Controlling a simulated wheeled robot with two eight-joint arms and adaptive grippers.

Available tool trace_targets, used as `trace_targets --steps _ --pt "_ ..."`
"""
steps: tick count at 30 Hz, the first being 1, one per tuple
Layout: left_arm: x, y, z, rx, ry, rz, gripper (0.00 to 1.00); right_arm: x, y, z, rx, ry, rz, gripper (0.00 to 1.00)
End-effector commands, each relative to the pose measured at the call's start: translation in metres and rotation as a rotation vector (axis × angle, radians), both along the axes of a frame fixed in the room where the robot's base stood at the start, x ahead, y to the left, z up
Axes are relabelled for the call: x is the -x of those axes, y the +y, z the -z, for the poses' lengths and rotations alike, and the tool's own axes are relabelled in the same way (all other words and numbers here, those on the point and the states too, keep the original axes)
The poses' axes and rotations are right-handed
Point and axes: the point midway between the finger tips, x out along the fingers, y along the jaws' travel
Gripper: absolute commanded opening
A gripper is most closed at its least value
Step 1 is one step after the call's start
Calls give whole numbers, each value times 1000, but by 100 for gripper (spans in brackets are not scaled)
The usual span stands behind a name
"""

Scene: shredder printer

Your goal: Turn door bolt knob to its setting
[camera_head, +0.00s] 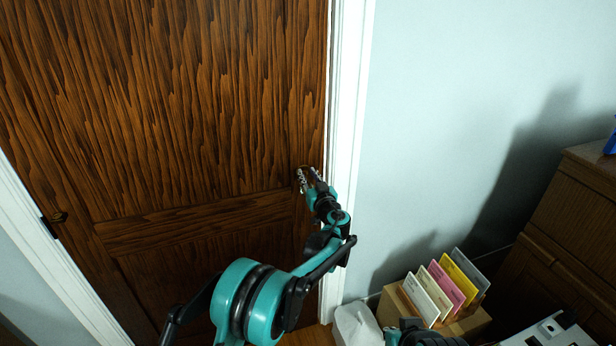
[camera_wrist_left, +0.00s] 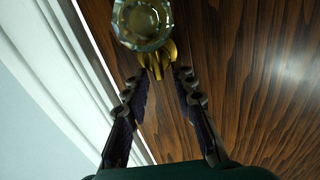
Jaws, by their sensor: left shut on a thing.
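The wooden door (camera_head: 180,100) is closed in its white frame. The brass bolt knob (camera_wrist_left: 157,62) shows in the left wrist view, just below a round glass door knob (camera_wrist_left: 143,22). My left gripper (camera_wrist_left: 160,72) has its two fingertips on either side of the brass bolt knob and is shut on it. In the head view my left gripper (camera_head: 309,178) is at the door's right edge, and its fingers mostly hide the bolt knob. The knob's exact turn angle cannot be told. No fingers of my right gripper show.
The white door frame (camera_head: 346,120) runs close beside my left gripper. A box with several coloured folders (camera_head: 452,285) and a white bin (camera_head: 357,325) stand at the lower right. A wooden cabinet (camera_head: 570,220) is at the right. A hinge (camera_head: 50,226) is on the door's left side.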

Motion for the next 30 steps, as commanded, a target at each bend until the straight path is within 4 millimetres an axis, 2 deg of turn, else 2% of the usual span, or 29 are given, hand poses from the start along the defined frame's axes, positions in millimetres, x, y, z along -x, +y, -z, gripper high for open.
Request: trace_targets --steps 18,30 --pt "-2 -7 2 -392 128 0 0 0 0 3 0 0 0 0" --pt "-3 -9 4 -538 175 0 0 0 0 4 0 0 0 0"
